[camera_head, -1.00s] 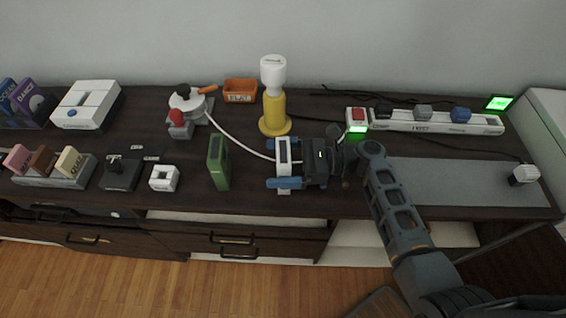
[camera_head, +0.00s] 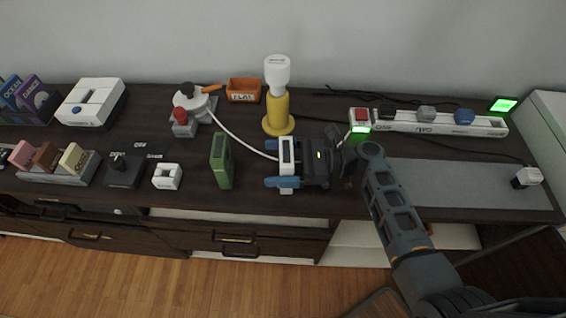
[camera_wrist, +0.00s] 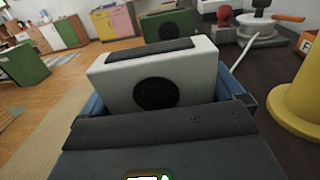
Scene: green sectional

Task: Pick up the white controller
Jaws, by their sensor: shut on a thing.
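The white controller (camera_head: 287,152) is a white upright box with a dark strip on top. It stands out just left of my gripper (camera_head: 284,166) in the head view. In the wrist view the controller (camera_wrist: 152,78) shows a round black disc on its near face. My gripper (camera_wrist: 165,105) is shut on it, with blue fingers at its two sides. Its lower part is hidden by the gripper, so I cannot tell whether it touches the table.
A green box (camera_head: 221,160) stands close on the left. A yellow bottle with a white top (camera_head: 278,110) stands behind. A white cable (camera_head: 240,138) runs toward the controller. A power strip (camera_head: 430,124) and grey mat (camera_head: 455,183) lie to the right on the dark table (camera_head: 240,200).

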